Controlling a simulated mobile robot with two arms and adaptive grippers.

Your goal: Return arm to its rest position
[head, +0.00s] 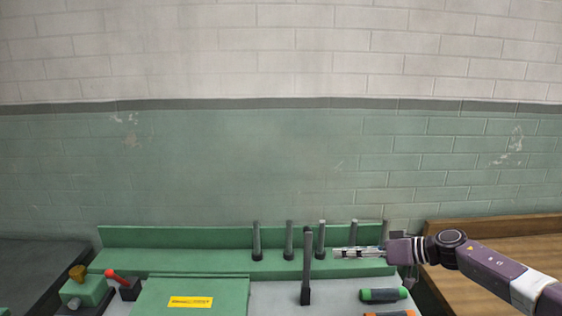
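My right arm comes in from the right edge in the head view. Its gripper (338,252) points left over the right part of the green machine (150,240). It is near the upright dark pegs, just right of the tall front peg (307,268). The fingers are seen side-on and small, so I cannot tell whether they are open or shut. I see nothing clearly held in them. My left gripper is not in view.
Several dark pegs (257,242) stand along the machine's back. Green (384,295) and orange spools lie below the gripper. A red-knobbed lever (128,286) is at left. A wooden table (500,232) stands at right, a dark surface (35,265) at left. A brick wall is behind.

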